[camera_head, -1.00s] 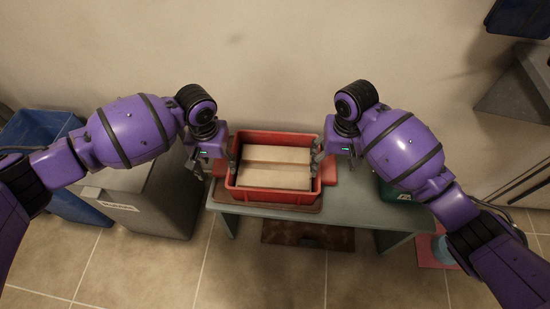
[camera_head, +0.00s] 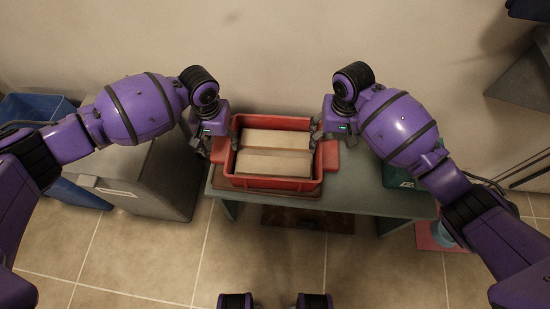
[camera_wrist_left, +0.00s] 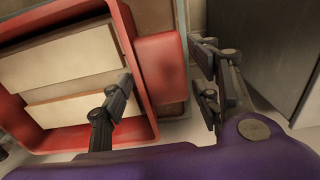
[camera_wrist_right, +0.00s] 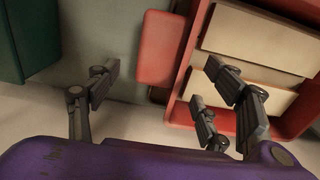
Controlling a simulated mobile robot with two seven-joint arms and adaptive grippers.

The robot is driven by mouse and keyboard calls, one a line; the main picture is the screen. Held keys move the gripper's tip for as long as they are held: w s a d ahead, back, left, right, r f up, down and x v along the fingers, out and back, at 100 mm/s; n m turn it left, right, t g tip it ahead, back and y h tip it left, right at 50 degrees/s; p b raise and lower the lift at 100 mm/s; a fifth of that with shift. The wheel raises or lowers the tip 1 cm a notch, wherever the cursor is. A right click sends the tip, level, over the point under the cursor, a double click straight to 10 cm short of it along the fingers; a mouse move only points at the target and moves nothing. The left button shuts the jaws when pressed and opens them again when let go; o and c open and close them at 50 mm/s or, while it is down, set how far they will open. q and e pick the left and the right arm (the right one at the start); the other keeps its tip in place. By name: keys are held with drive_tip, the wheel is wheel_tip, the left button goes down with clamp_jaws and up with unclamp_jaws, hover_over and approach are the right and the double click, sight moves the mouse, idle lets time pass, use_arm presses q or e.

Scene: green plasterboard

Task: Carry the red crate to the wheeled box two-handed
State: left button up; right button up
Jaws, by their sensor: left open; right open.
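The red crate (camera_head: 275,184) sits upright on a brown board on a table and holds pale slabs (camera_head: 272,162). A red handle block sticks out at each end. My left gripper (camera_head: 218,146) is open at the crate's left end; in the left wrist view (camera_wrist_left: 165,78) one finger is over the crate's inside and the other outside the handle (camera_wrist_left: 160,72). My right gripper (camera_head: 326,140) is open at the right end, its fingers (camera_wrist_right: 160,78) likewise on both sides of the right handle (camera_wrist_right: 160,48). Whether the fingers touch the crate is unclear. No wheels show on any box.
A grey box (camera_head: 150,185) with a label stands left of the grey-green table (camera_head: 365,185). A blue bin (camera_head: 35,108) is at far left. A green object (camera_head: 396,176) sits at the table's right. Tiled floor (camera_head: 150,250) in front is mostly clear.

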sight(328, 148)
use_arm(q)
drive_tip(key=shift+f, duration=2.05)
use_arm(e)
drive_tip(key=shift+f, duration=2)
use_arm(q)
clamp_jaws()
use_arm(e)
drive_tip(key=c, duration=1.4)
clamp_jaws()
use_arm(q)
drive_tip(key=shift+w+r, duration=0.25)
use_arm(e)
drive_tip(key=shift+w+r, duration=0.25)
